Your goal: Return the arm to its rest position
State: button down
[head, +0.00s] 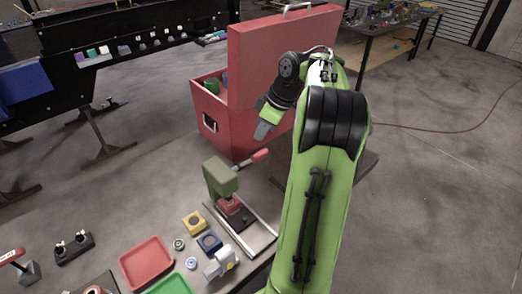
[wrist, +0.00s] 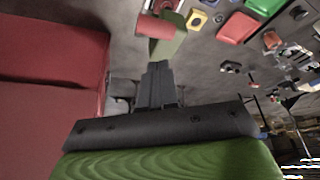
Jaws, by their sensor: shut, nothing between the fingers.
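My green and black arm rises on the right of the head view and bends over at the top. My gripper (head: 264,130) hangs in the air above and behind the green press (head: 220,178), in front of the red chest (head: 250,140). In the wrist view my gripper (wrist: 156,68) has its fingers together with nothing between them. The press, with its red handle, shows just beyond the fingertips in the wrist view (wrist: 170,42). The gripper appears apart from it.
The red chest stands behind the table with its lid raised. The table holds a red tray (head: 146,262), a green tray (head: 168,287), a yellow block (head: 194,222), a dark blue block (head: 209,243) and a white device (head: 221,262). A black conveyor (head: 130,55) runs at upper left.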

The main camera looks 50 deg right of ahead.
dwell(0.3)
jog(key=shift+w+a, duration=0.15)
jog(key=shift+a, duration=0.05)
jog(key=s+a+m+h+b, duration=0.1)
jog(key=s+a+b, duration=0.15)
jog(key=a, duration=0.95)
jog(key=s+a+m+b, duration=0.1)
jog(key=a+b, duration=0.2)
jog(key=a, duration=0.8)
jog(key=s+a+f+m+t+b, duration=0.1)
jog(key=s+a+f, duration=0.5)
jog(key=s, duration=0.7)
jog(key=shift+a+f+m+h+b, duration=0.2)
jog(key=shift+f+m+h+b, duration=0.2)
jog(key=shift+f+m+b, duration=0.65)
jog(key=shift+r, duration=0.45)
